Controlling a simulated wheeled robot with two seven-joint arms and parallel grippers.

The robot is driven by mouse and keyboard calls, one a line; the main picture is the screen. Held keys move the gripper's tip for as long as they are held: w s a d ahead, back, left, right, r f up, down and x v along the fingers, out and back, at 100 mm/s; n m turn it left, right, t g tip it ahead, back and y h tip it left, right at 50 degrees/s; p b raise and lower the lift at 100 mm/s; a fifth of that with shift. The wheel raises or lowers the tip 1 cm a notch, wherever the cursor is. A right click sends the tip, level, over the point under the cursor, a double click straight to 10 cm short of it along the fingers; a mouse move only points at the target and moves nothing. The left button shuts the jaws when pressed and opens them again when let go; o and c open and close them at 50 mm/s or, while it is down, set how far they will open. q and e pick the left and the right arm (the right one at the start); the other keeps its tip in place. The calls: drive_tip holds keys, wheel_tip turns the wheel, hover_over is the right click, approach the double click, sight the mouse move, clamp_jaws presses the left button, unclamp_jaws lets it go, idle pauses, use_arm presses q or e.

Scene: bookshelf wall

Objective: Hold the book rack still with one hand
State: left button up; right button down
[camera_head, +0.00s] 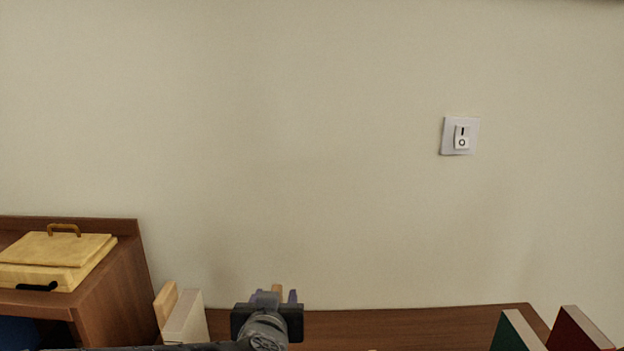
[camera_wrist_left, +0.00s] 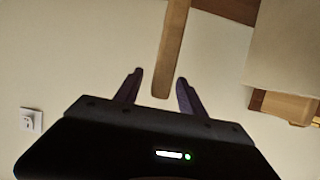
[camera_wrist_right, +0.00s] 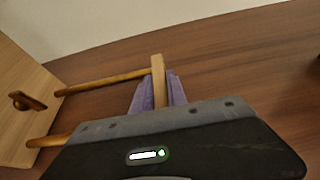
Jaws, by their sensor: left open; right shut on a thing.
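The book rack shows in the right wrist view as a light wooden end panel (camera_wrist_right: 22,95) with a dark knob and two round rods (camera_wrist_right: 105,82). My right gripper (camera_wrist_right: 158,95) is shut on an upright wooden bar (camera_wrist_right: 158,70), which one rod meets. The right gripper is outside the head view. My left gripper (camera_head: 275,296) is at the bottom of the head view. It is open, with a wooden bar (camera_wrist_left: 172,45) between its spread fingers (camera_wrist_left: 158,78) in the left wrist view. I cannot tell whether the bar touches them or belongs to the rack.
A brown wooden surface (camera_head: 400,326) lies along the wall. A cream book-like block (camera_head: 187,320) stands left of my left gripper. Green (camera_head: 516,332) and red (camera_head: 577,330) books stand at right. A cabinet (camera_head: 120,275) with a yellow case (camera_head: 55,255) is at left.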

use_arm(q)
drive_tip(key=v, duration=1.2)
idle(0.3)
use_arm(e)
drive_tip(key=c, duration=1.2)
unclamp_jaws()
drive_tip(key=shift+c, duration=0.2)
wheel_tip(320, 180, up, 10)
use_arm(q)
drive_tip(key=shift+r, duration=0.1)
use_arm(e)
drive_tip(key=shift+r, duration=0.1)
